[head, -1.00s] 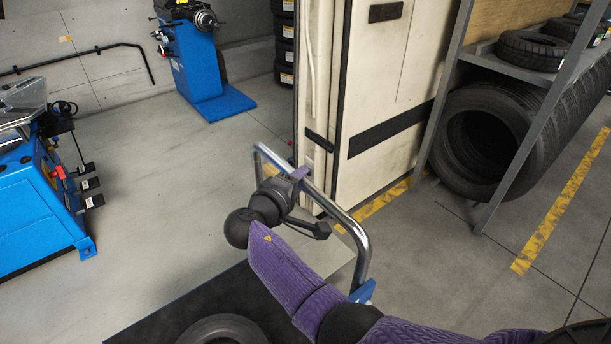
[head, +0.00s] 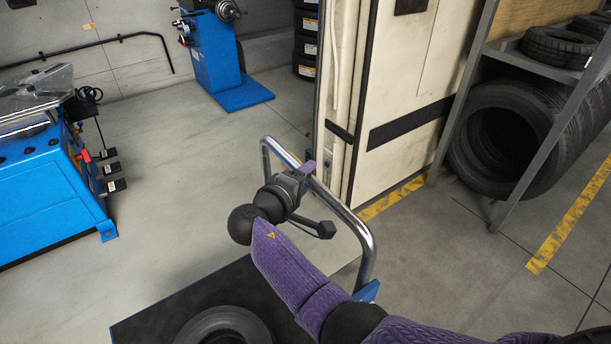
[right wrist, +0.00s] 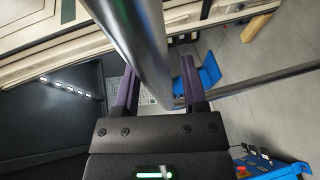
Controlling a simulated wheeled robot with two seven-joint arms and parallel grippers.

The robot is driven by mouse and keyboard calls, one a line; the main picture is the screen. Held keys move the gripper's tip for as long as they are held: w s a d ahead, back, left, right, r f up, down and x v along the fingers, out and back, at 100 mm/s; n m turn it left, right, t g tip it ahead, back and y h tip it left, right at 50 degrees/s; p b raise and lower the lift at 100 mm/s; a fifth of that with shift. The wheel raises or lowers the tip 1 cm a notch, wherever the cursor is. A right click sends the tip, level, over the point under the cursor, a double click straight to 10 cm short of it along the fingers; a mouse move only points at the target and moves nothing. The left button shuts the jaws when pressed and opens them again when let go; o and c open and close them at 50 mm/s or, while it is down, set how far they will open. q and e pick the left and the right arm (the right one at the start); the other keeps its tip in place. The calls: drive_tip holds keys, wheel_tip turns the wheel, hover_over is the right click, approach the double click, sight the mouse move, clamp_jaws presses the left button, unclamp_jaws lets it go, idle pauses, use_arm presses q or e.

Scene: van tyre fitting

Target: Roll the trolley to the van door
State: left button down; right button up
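The trolley has a bent steel push handle (head: 360,235) with a blue bracket at its foot and a dark flat deck (head: 145,325). A tyre (head: 225,318) lies on the deck, cut off by the bottom edge. My right gripper (head: 308,170) is at the handle's top bar. In the right wrist view the handle tube (right wrist: 150,55) runs between its two purple-lined fingers, which look closed around it. The cream van panel with black strips, seemingly its door (head: 405,125), stands upright just beyond the handle. My left gripper is out of view.
A blue tyre machine (head: 45,200) with pedals stands at the left and a blue-based machine (head: 215,60) at the back. A rack of tyres (head: 500,140) is at the right. Yellow floor stripes (head: 570,215) run beside it. Grey floor between the machines is clear.

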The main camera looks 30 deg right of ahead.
drive_tip(key=shift+o, duration=0.7)
drive_tip(key=shift+a+r, duration=0.1)
use_arm(q)
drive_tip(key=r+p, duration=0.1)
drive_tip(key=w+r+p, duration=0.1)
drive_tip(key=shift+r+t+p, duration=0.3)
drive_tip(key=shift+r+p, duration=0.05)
drive_tip(key=shift+p, duration=0.05)
use_arm(e)
drive_tip(key=v, duration=0.9)
drive_tip(key=shift+s+a, duration=0.2)
drive_tip(key=shift+a, duration=0.1)
